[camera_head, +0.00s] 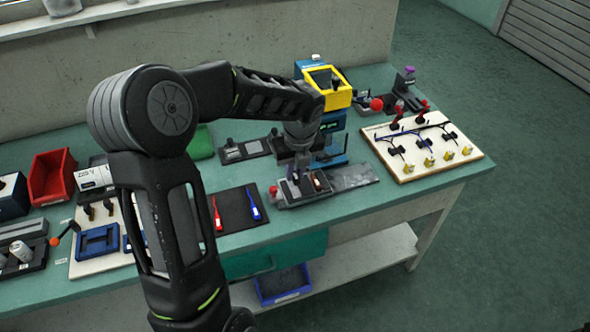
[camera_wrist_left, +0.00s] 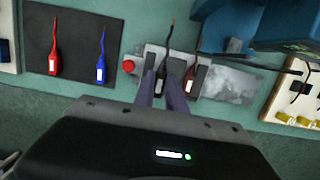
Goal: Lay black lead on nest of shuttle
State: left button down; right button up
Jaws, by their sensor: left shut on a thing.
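My left gripper (camera_head: 296,177) is over the left part of the shuttle, a grey plate with pale blocks (camera_wrist_left: 150,58). In the left wrist view its two fingers (camera_wrist_left: 168,92) are shut on the black lead (camera_wrist_left: 162,80), whose thin wire points away from me. The lead lines up with the left side of the shuttle's blocks; I cannot tell whether it touches the nest. A dark red-brown lead (camera_wrist_left: 191,82) lies just right of the fingers on the shuttle. My right gripper is not in view.
A black mat (camera_head: 236,212) left of the shuttle holds a red lead (camera_head: 217,214) and a blue lead (camera_head: 254,205). A red knob (camera_wrist_left: 128,67) sits at the shuttle's left end. A blue and yellow machine (camera_head: 338,97) stands behind; a white board (camera_head: 412,168) with cables is right.

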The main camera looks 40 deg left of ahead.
aim_at(294, 192)
pick_arm(q)
notch_tip(294, 192, down, 2)
jog(key=shift+f+b, duration=0.1)
jog(key=shift+b, duration=0.6)
jog(key=shift+f, duration=0.4)
jog(key=shift+f, duration=0.2)
dwell(0.4)
jog(key=shift+s+f, duration=0.2)
jog(key=shift+f, duration=0.45)
dwell(1.1)
